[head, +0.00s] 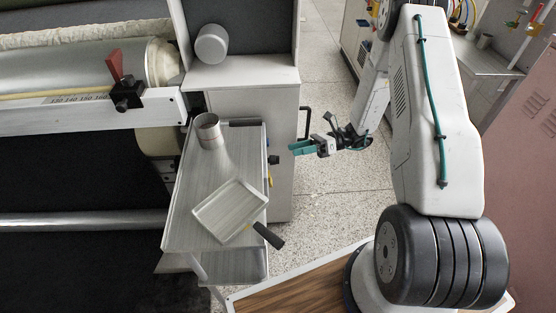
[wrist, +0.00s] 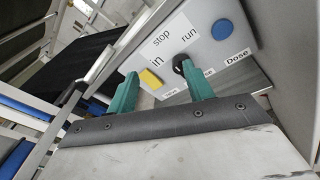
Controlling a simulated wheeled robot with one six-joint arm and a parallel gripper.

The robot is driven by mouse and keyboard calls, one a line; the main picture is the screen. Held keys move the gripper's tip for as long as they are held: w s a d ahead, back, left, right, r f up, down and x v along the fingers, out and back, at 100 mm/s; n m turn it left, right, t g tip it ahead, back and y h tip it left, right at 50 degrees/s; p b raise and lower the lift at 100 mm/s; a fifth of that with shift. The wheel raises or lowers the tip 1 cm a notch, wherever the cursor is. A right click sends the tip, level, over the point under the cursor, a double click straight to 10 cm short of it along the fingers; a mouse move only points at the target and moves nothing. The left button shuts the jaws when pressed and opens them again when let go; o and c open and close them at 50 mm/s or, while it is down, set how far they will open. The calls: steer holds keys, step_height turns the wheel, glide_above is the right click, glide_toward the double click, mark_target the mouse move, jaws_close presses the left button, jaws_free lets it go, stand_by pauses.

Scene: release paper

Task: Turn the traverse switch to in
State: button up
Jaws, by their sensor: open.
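In the wrist view, a black knob (wrist: 181,62) sits on a light grey panel (wrist: 205,52), amid the printed words "in", "stop" and "run". I take it for the traverse switch; the label under it is partly hidden. My gripper (wrist: 160,78) is open and empty, with teal fingers spread in front of the panel. Its right finger overlaps the lower part of the knob, so I cannot tell its pointing direction or whether they touch. In the head view, my gripper (head: 296,148) is just right of the grey cabinet (head: 255,100), whose panel is seen nearly edge-on.
A black handle (head: 305,122) juts from the cabinet beside my gripper. A metal cart (head: 185,215) holds a cup (head: 209,130) and a tray (head: 230,210). Floor below my gripper is clear.

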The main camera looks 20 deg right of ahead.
mark_target(278, 163)
step_height(278, 163, down, 5)
steer(key=m+t, duration=0.2)
steer(key=m, duration=0.1)
steer(key=x, duration=0.6)
steer(key=shift+w+a+r, duration=0.15)
steer(key=shift+w+a, duration=0.05)
steer(key=shift+a, duration=0.15)
steer(key=shift+c, duration=0.3)
steer(key=c, duration=0.9)
